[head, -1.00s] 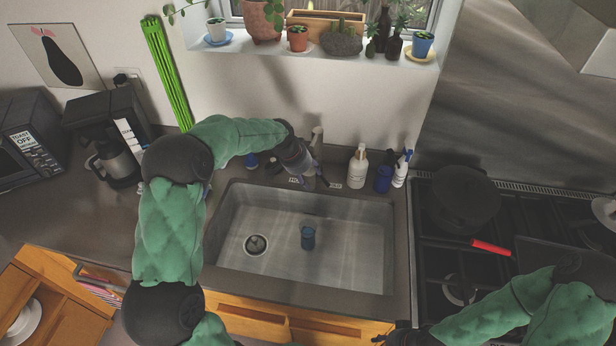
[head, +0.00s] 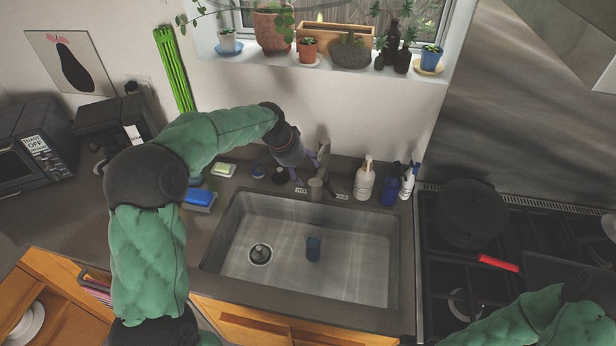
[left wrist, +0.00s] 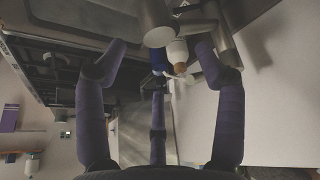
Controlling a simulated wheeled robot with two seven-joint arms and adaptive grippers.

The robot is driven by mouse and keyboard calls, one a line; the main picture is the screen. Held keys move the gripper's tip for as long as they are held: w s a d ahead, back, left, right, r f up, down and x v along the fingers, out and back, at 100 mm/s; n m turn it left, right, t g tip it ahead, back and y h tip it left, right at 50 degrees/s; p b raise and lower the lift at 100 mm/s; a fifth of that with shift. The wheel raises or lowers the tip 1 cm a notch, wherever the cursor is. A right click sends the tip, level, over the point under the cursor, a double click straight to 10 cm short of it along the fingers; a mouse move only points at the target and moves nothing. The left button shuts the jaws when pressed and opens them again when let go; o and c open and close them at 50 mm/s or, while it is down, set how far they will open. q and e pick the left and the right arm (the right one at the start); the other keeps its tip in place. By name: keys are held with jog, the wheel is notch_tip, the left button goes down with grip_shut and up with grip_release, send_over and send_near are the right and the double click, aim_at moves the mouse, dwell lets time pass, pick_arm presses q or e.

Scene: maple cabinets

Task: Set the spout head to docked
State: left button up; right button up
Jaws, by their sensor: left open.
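The grey metal faucet stands behind the sink, and its spout head (head: 315,189) shows as a short cylinder at the back rim. I cannot tell whether it sits in its dock. My left gripper (head: 312,166) is open beside and behind the spout head, its dark fingers partly overlapping the faucet. In the left wrist view my left gripper (left wrist: 161,62) has its purple-grey fingers spread, with nothing held between them. Grey faucet metal (left wrist: 157,25) shows at the top, just beyond the fingertips. My right gripper is out of view; only its green sleeve shows at bottom right.
A white soap bottle (head: 364,179), a blue container (head: 389,191) and a spray bottle (head: 408,182) stand right of the faucet. Blue sponges (head: 200,197) lie left. Potted plants line the windowsill above.

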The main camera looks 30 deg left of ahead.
pick_arm(q)
jog(key=shift+v, duration=1.2)
